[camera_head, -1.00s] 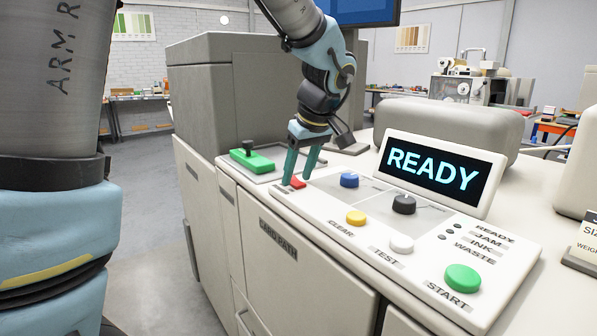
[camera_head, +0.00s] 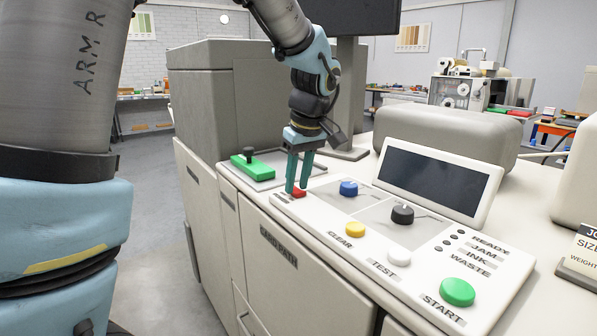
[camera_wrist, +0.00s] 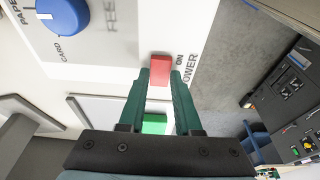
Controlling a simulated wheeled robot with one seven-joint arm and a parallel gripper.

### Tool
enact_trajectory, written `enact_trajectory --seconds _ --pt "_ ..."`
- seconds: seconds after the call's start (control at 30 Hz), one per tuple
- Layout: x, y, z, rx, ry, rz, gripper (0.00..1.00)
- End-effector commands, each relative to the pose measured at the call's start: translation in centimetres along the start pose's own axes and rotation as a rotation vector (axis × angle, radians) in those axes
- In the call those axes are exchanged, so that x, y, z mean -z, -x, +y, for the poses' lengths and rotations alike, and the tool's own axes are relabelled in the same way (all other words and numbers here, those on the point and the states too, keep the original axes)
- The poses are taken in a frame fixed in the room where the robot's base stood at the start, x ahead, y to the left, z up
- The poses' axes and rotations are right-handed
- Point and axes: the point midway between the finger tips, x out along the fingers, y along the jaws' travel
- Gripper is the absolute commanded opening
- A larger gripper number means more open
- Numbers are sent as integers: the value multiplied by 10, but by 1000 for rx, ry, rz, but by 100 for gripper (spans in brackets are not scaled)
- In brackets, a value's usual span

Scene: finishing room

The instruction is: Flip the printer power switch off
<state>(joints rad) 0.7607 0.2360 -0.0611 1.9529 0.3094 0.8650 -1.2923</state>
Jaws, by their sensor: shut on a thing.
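The red power switch (camera_head: 300,193) sits at the left end of the printer's white control panel (camera_head: 375,212). In the wrist view the red switch (camera_wrist: 160,68) lies beside the words ON and POWER. My gripper (camera_head: 297,188) points down at it with its green fingers. In the wrist view the fingertips (camera_wrist: 160,80) are at the near end of the switch, and it shows between and just beyond them. The gripper is shut on the switch. The panel display (camera_head: 433,180) is dark. The fingers hide part of the switch, so its exact tilt is hard to tell.
A blue knob (camera_head: 348,188), a dark knob (camera_head: 402,214), a yellow button (camera_head: 355,229), a white button (camera_head: 399,258) and a green START button (camera_head: 457,292) share the panel. A green block with a black-topped lever (camera_head: 252,167) stands behind left.

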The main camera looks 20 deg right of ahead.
Motion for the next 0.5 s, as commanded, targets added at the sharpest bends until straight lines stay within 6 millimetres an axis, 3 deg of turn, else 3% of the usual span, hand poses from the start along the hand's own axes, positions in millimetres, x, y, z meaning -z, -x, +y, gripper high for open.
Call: enact_trajectory --seconds 0.2,0.5 --pt "4 2 -1 3 3 -104 0" --pt "4 -1 0 0 0 -114 0"
